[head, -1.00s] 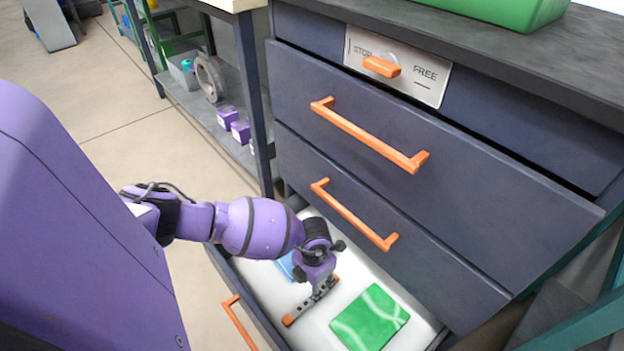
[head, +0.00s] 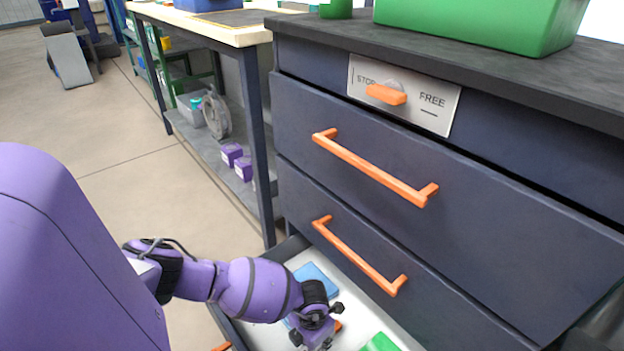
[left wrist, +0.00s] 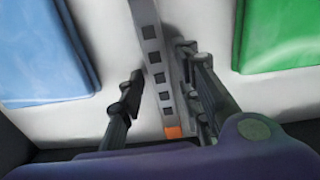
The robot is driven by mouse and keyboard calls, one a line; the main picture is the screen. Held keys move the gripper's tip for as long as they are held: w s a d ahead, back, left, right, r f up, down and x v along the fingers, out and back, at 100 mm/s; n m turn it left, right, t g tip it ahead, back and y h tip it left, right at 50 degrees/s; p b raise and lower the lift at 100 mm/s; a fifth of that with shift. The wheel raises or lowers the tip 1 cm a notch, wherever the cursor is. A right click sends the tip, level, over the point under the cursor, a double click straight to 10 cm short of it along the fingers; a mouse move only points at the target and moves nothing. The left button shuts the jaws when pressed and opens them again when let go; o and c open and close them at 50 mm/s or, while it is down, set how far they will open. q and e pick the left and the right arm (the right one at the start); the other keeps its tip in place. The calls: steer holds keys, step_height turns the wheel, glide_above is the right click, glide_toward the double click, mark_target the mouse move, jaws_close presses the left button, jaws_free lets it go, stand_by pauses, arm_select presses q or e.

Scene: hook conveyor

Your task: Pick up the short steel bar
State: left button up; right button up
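The short steel bar (left wrist: 163,75) is a grey flat strip with a row of square holes and an orange end, seen in the left wrist view. It lies on the white floor of the open bottom drawer. My left gripper (left wrist: 162,65) is over it with its fingers apart, one on each side of the bar. A gap shows between the left finger and the bar; the right finger is close to it, and I cannot tell if they touch. In the head view an orange bar end (head: 338,326) shows beside my gripper; the rest is hidden. My right gripper is not in view.
A blue flat item (left wrist: 45,55) lies left of the bar and a green one (left wrist: 280,35) lies right of it. The open drawer (head: 285,252) has walls around them. Orange handles (head: 360,255) stick out from the closed drawers above.

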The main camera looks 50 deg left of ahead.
arm_select(q)
jaws_close()
